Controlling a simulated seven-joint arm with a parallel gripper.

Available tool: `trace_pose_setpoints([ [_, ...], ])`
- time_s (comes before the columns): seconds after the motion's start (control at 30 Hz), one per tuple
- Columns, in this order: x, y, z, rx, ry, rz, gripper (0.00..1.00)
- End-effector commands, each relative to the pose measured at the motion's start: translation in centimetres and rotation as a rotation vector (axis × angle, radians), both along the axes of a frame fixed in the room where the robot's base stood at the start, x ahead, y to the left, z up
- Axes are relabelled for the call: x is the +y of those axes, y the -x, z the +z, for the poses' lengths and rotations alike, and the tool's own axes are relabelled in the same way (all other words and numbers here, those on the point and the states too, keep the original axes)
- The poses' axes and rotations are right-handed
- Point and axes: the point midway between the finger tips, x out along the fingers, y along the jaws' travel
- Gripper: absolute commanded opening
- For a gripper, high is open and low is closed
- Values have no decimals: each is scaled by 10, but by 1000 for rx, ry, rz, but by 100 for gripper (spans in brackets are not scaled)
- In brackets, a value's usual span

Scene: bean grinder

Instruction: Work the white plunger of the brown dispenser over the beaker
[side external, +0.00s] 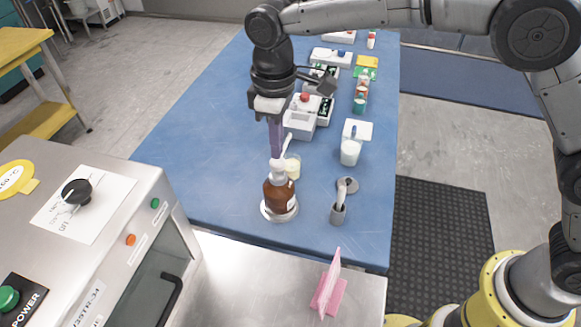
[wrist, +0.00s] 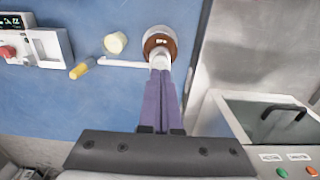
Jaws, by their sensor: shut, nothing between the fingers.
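The brown dispenser (side external: 281,196) stands upright on a round pale base in the side view. It also shows from above in the wrist view (wrist: 157,41). Its white plunger (side external: 278,168) is on top, with a long white spout (wrist: 125,64) reaching toward the beaker side. The beaker (side external: 292,166), holding something cream-coloured, stands just behind the dispenser; in the wrist view it (wrist: 115,43) is left of it. My gripper (side external: 276,154) has its purple fingers (wrist: 161,73) shut and empty, pointing down at the plunger head. I cannot tell whether they touch it.
A grey box oven (side external: 105,235) fills the near left. A white cup (side external: 350,152) and white instruments (side external: 300,124) stand farther back. The blue table's left part is clear.

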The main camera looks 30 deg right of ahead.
Motion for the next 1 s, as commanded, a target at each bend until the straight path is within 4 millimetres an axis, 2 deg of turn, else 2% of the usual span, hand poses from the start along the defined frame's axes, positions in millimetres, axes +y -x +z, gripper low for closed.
trace_pose_setpoints([
  [1.0, 0, 0, -30, 1, 1, 0, 0],
])
